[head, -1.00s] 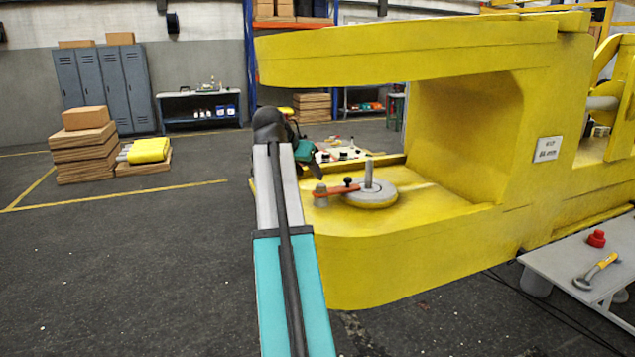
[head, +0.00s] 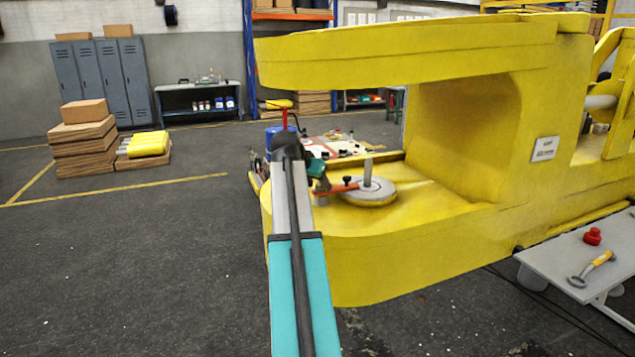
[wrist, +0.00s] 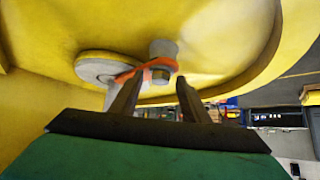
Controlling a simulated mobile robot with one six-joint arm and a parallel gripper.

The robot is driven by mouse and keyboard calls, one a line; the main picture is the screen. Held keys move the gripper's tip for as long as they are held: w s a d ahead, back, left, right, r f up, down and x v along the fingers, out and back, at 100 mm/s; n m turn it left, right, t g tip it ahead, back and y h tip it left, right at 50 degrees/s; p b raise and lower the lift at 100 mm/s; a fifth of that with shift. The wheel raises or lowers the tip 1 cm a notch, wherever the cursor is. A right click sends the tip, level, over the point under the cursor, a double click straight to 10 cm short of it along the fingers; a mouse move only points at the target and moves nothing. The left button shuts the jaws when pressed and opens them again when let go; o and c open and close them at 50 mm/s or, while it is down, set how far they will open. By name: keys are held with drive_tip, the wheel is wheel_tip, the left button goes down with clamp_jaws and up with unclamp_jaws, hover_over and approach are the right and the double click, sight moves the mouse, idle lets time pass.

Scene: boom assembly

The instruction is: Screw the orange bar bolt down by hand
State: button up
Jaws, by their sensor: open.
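The orange bar (head: 343,188) lies on the yellow lower jaw (head: 400,255), between a grey round disc (head: 370,196) with an upright pin and a grey boss at its left end. In the wrist view the orange bar (wrist: 130,74) also shows, with a dark bolt head (wrist: 160,76) at the boss (wrist: 163,48). My gripper (wrist: 155,90) is open, its two fingers apart just short of the bolt head and one to either side of it. It does not appear to touch the bolt. In the head view my arm partly hides the gripper and the boss.
The yellow upper jaw (head: 400,60) overhangs the disc and bar. A grey table (head: 575,262) at right holds a red part (head: 592,236) and a yellow-handled tool (head: 592,268). Stacked boxes (head: 82,140) stand at left; the floor in front is open.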

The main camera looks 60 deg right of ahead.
drive_tip(key=c, duration=1.1)
drive_tip(key=shift+o, duration=0.2)
drive_tip(key=shift+d, duration=0.15)
drive_tip(key=shift+w+f+b, duration=0.1)
drive_tip(key=shift+b, duration=0.2)
